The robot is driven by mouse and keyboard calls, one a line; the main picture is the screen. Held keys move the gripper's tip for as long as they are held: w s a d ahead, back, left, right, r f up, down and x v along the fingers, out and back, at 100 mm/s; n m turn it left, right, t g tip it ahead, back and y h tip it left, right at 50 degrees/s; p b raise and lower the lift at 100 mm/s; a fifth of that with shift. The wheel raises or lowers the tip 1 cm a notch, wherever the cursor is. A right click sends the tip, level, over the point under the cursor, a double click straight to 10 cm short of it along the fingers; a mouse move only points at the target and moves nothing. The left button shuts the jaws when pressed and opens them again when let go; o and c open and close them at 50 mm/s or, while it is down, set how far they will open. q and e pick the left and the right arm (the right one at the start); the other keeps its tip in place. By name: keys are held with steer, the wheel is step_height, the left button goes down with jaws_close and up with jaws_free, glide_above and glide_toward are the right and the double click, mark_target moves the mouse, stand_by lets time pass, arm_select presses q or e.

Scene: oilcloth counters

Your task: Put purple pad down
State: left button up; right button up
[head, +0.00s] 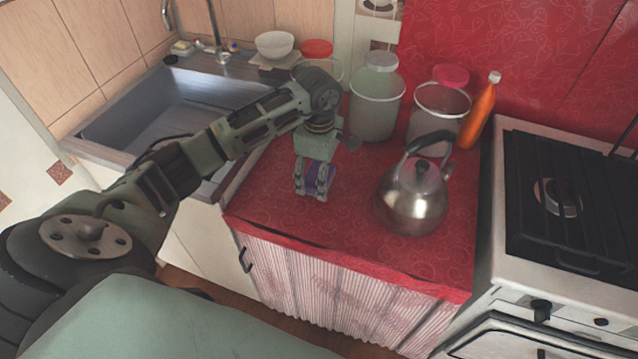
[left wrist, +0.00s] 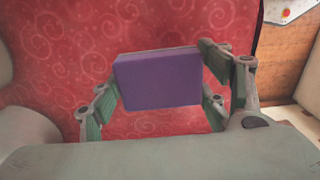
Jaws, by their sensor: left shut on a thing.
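The purple pad (left wrist: 158,80) is a small flat-faced block between the fingers of my left gripper (left wrist: 165,95) in the left wrist view. In the head view, my left gripper (head: 314,180) points down over the red oilcloth counter (head: 345,225), left of the kettle. It is shut on the pad, of which only a small purple part (head: 317,183) shows between the fingers. I cannot tell whether the pad touches the cloth. My right gripper is not in view.
A steel kettle (head: 412,200) stands close on the right. The sink (head: 165,115) is on the left and the stove (head: 570,200) on the right. The counter's front is clear.

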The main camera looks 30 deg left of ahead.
arm_select(q)
step_height(320, 180, down, 4)
steer(key=shift+r+p, duration=0.1)
steer(key=shift+p, duration=0.2)
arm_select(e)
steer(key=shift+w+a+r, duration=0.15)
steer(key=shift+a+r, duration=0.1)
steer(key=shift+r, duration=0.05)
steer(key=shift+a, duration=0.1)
arm_select(q)
steer(key=shift+f, duration=0.2)
steer(key=o, duration=1)
steer(key=shift+o, duration=0.2)
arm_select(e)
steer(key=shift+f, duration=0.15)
arm_select(q)
steer(key=shift+r, duration=0.1)
